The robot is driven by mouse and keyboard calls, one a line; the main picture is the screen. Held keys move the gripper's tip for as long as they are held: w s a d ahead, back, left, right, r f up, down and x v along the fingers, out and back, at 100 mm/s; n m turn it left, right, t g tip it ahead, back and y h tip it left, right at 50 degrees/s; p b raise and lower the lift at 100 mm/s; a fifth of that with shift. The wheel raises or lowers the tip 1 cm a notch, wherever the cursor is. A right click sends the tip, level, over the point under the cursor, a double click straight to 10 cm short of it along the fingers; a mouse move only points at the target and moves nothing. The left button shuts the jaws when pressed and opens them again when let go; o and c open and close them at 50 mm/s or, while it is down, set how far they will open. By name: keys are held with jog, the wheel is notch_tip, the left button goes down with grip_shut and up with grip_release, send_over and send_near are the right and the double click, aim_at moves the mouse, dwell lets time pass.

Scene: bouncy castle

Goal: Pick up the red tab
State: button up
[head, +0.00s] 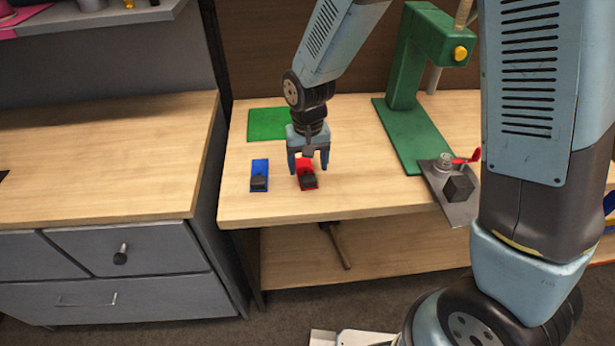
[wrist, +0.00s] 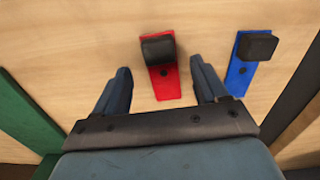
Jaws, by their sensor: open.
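The red tab (head: 306,168) lies on the wooden workbench with a dark block on its near end. In the wrist view the red tab (wrist: 165,84) lies between and just beyond my two fingers, its dark block farther out. My gripper (head: 308,163) points down over the red tab, open and empty, with one finger on each side of it. It also shows in the wrist view (wrist: 164,80). I cannot tell whether the fingers touch the bench.
A blue tab (head: 260,170) with a dark block lies left of the red one. A green mat (head: 270,123) lies behind. A green press (head: 405,110) and a metal plate vise (head: 455,190) stand to the right. The bench's front edge (head: 340,215) is close.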

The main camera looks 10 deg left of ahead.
aim_at(308, 175)
jog(key=shift+f, duration=1.9)
jog(key=c, duration=1.1)
jog(key=shift+c, duration=0.2)
jog(key=shift+r, duration=0.15)
jog(key=shift+r, duration=0.55)
jog(key=s+d+r, duration=0.6)
jog(key=s+r, duration=0.5)
jog(key=s, duration=0.1)
jog(key=shift+s+d+r, duration=0.15)
jog(key=shift+d+r, duration=0.2)
jog(key=shift+d, duration=0.05)
